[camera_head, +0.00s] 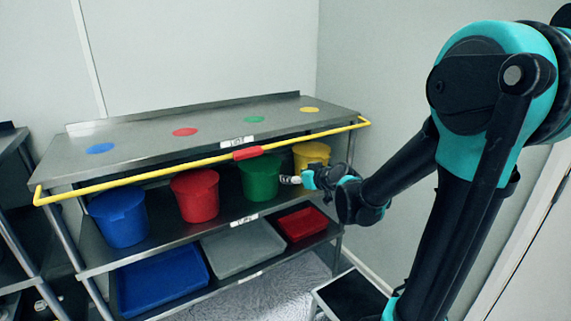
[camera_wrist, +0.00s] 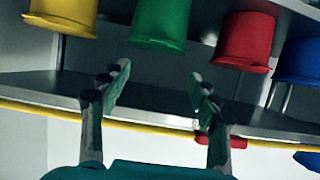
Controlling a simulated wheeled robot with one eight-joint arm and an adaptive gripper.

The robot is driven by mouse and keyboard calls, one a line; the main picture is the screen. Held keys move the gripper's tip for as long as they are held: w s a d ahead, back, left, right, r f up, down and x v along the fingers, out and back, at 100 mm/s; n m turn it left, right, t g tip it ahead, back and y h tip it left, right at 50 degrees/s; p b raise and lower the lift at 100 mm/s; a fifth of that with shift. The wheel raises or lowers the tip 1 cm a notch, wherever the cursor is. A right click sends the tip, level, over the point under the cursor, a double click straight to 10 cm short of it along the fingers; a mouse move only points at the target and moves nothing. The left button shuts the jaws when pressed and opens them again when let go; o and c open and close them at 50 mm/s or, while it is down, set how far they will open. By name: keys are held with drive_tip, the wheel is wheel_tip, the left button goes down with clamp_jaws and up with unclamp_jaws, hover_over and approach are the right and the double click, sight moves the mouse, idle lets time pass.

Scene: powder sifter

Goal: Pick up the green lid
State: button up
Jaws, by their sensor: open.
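The green bucket (camera_head: 259,182) stands on the middle shelf, between the red and yellow buckets. In the wrist view, where the scene is upside down, the green bucket (camera_wrist: 160,22) is at the top, ahead of the fingers. A wider green band (camera_wrist: 157,43) shows at its top edge, but I cannot tell lid from rim. A flat green disc (camera_head: 254,119) lies on the top surface. My gripper (camera_head: 290,180) is at the shelf front, right of the green bucket in the head view. In the wrist view its fingers (camera_wrist: 159,76) are apart with nothing between them.
A blue bucket (camera_head: 119,218), red bucket (camera_head: 196,196) and yellow bucket (camera_head: 311,154) share the shelf. A yellow bar (camera_head: 108,184) with a red sleeve (camera_head: 246,153) runs along the front. The upper shelf overhangs the buckets closely. Trays, including a grey one (camera_head: 240,249), lie below.

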sight(270, 172)
drive_tip(key=x, duration=1.7)
drive_tip(key=shift+w+r, duration=0.1)
drive_tip(key=shift+w, duration=0.1)
drive_tip(key=c, duration=1.3)
drive_tip(key=shift+o, duration=0.2)
drive_tip(key=shift+r, duration=0.1)
